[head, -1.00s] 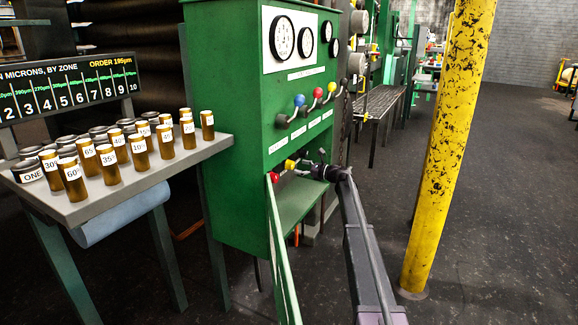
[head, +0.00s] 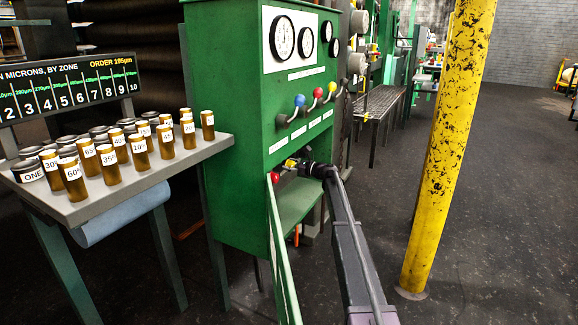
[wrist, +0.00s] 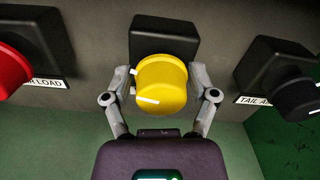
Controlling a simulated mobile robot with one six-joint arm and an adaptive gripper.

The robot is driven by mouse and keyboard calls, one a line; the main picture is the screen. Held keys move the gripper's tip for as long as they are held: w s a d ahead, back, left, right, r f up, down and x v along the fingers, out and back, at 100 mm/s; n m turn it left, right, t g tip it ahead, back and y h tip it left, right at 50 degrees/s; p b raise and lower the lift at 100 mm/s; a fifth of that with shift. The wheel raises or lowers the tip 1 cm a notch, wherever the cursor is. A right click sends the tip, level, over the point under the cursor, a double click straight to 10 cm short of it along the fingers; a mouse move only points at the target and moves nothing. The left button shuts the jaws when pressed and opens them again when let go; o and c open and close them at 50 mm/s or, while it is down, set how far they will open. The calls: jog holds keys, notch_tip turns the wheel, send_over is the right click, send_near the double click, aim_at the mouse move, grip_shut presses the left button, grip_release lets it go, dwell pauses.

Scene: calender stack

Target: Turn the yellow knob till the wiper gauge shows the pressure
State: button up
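The yellow knob (wrist: 162,84) sticks out from a black block on the panel, with a white pointer line on its face toward the lower left. My gripper (wrist: 164,86) is around it, one finger on each side, open, with little room between fingers and knob; contact is not clear. In the head view my gripper (head: 302,167) is at the low front of the green cabinet (head: 230,150), mostly hiding the yellow knob (head: 290,163). White gauges (head: 283,38) sit above on the cabinet; their labels and readings are too small to tell.
A red knob (wrist: 12,70) and a black knob (wrist: 298,98) flank the yellow one. A bench of labelled brown cylinders (head: 110,165) is left; a yellow post (head: 445,150) stands right.

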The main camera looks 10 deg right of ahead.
jog(key=shift+d, duration=0.1)
jog(key=c, duration=0.6)
jog(key=shift+n, duration=0.4)
jog(key=n, duration=0.4)
jog(key=shift+a, duration=0.2)
jog(key=shift+n, duration=2.5)
jog(key=o, duration=1.2)
jog(key=shift+s, duration=0.1)
